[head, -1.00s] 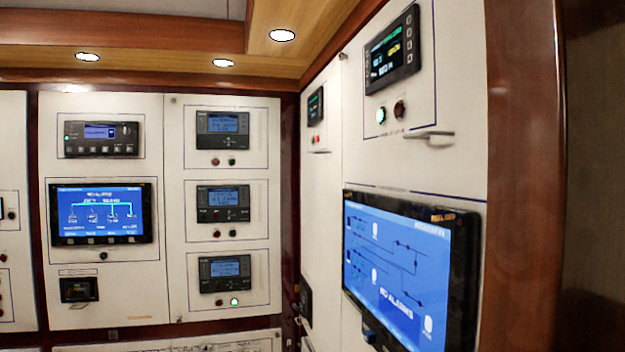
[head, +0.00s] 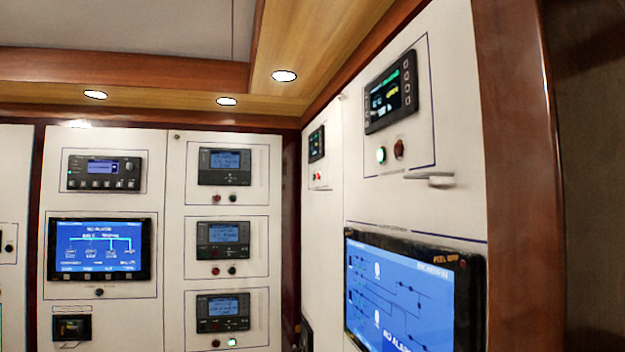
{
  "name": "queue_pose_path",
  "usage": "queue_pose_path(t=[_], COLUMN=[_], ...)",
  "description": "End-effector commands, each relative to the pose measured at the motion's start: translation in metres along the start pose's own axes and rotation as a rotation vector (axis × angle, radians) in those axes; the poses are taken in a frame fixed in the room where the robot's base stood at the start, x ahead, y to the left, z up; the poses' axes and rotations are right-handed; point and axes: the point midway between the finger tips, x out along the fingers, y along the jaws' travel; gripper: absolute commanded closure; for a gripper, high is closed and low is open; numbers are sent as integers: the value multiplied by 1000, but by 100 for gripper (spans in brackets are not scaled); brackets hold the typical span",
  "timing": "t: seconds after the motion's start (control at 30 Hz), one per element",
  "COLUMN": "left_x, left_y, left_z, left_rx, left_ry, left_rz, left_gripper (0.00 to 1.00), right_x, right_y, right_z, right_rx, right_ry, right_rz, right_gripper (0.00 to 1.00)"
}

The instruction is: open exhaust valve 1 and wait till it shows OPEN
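A large blue touch display (head: 400,295) is on the right-hand panel wall, cut off by the bottom edge. It shows a line diagram, and its label text partly reads "NO ALA...". I cannot tell whether exhaust valve 1 is on it; no label for that valve is readable. A second blue screen (head: 99,248) with a line diagram is on the left panel. Neither of my grippers is in view.
Three small display units (head: 223,239) are stacked on the middle panel, with a lit lamp by the lowest. A dark controller (head: 391,92) sits above a lit lamp (head: 381,155), a red button (head: 399,149) and a protruding handle (head: 430,178). A wooden post (head: 522,200) stands at right.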

Motion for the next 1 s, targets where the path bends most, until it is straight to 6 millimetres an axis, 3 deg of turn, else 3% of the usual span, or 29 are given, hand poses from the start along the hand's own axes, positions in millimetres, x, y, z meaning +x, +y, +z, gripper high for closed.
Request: queue_pose_path(t=[0.03, 0.27, 1.0], left_x=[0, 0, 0], left_y=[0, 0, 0], left_z=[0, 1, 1], left_rx=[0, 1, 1], left_ry=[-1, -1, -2], left_rz=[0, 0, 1], left_gripper=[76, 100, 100], right_x=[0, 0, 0], right_y=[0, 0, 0], right_z=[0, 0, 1], right_rx=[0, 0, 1], right_ry=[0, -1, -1], right_rz=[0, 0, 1], right_gripper=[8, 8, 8])
